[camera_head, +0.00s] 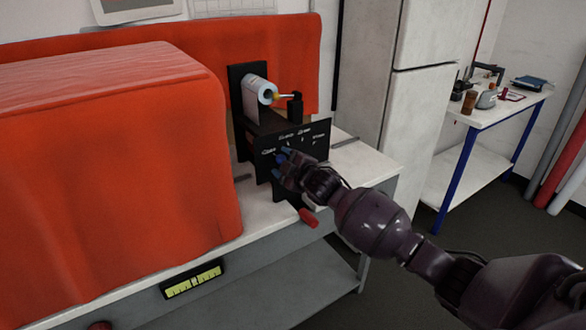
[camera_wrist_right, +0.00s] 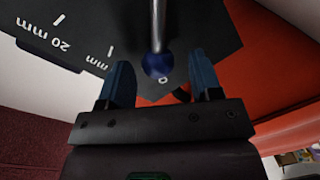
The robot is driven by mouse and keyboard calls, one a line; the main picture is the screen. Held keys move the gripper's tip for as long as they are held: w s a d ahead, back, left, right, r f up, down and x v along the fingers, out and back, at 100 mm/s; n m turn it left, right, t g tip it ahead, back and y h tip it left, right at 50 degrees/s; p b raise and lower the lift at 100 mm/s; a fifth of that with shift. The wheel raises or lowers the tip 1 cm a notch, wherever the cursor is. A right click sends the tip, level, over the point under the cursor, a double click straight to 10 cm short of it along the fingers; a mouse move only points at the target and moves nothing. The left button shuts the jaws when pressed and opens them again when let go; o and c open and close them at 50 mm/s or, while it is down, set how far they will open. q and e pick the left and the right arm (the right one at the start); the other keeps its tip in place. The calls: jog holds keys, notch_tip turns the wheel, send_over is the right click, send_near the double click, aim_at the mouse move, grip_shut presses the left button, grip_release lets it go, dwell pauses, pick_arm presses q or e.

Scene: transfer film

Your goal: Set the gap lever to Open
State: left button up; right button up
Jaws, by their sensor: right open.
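The gap lever (camera_wrist_right: 159,32) is a metal rod with a blue ball knob (camera_wrist_right: 158,66). It stands in front of a black panel (camera_head: 318,147) with white markings. In the right wrist view the panel (camera_wrist_right: 92,30) shows "20 mm", and the knob covers part of another label. My right gripper (camera_wrist_right: 160,78) is open, with one blue finger on each side of the knob and visible gaps between. In the head view my right gripper (camera_head: 281,163) is at the left part of the panel and hides most of the lever. My left gripper is not in view.
A large orange-red cover (camera_head: 110,160) stands close left of the panel. A white roll (camera_head: 256,92) sits on the black frame above it. A red handle (camera_head: 309,217) juts out below. A yellow gauge (camera_head: 193,280) is on the bench front. A side table (camera_head: 472,160) stands at right.

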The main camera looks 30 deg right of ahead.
jog(key=s+d+r, duration=0.1)
jog(key=s, duration=0.9)
jog(key=shift+s+d, duration=0.15)
jog(key=shift+d, duration=0.05)
jog(key=s+a+f+m+g+h, duration=0.1)
jog(key=s+f+m, duration=0.5)
jog(key=s+f, duration=0.6)
jog(key=s+a+f+m+g+h, duration=0.1)
jog(key=s+a+f+m+g, duration=0.2)
jog(key=s+f, duration=1)
jog(key=shift+s+a+m+g+h, duration=0.35)
jog(key=shift+s+a+m, duration=0.55)
jog(key=shift+s+m, duration=0.55)
jog(key=shift+f, duration=0.1)
